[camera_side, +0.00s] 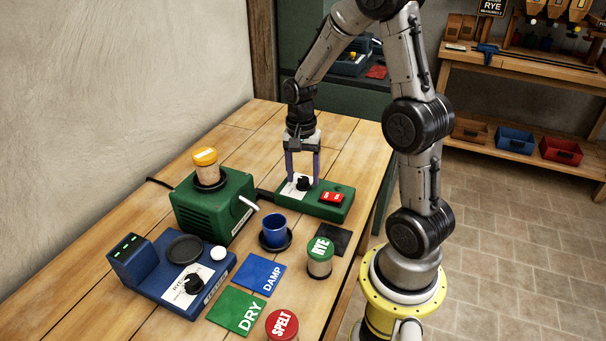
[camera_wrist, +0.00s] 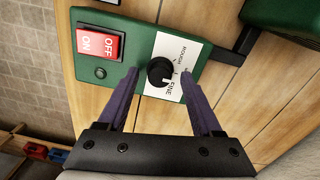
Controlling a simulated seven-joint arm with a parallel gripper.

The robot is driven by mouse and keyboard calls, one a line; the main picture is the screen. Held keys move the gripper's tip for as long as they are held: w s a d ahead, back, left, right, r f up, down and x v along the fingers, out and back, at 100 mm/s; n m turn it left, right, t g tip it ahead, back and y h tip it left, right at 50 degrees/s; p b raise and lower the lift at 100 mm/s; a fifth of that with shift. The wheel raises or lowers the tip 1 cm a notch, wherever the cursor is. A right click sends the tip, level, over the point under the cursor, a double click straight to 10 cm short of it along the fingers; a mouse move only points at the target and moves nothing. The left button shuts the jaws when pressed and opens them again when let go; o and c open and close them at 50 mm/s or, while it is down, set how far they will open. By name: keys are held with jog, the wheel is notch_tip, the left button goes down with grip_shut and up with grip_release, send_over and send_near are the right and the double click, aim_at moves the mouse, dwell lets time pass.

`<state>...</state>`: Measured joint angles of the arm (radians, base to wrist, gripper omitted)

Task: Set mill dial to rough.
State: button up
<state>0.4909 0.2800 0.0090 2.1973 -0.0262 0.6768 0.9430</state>
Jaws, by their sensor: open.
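The mill control box (camera_side: 328,205) is green and lies on the table, with a black round dial (camera_side: 303,184) on a white plate. In the wrist view the dial (camera_wrist: 160,72) sits on the plate (camera_wrist: 180,50), which carries the words ROUGH and FINE. I cannot tell for sure which word the dial points at. My gripper (camera_side: 303,176) points down over the dial. Its two purple fingers are open, one on each side of the dial, with gaps showing in the wrist view (camera_wrist: 160,76).
A red OFF/ON switch (camera_wrist: 97,45) is beside the dial on the same box. The green mill (camera_side: 214,205), a blue cup (camera_side: 274,230), a RYE jar (camera_side: 320,258), a dark card (camera_side: 335,238) and a blue scale (camera_side: 150,275) stand nearby.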

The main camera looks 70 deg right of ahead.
jog(key=shift+f, duration=0.1)
grip_shut()
dwell(0.3)
jog(key=shift+n, duration=0.3)
jog(key=n, duration=0.9)
jog(key=shift+n, duration=0.3)
dwell(0.4)
grip_release()
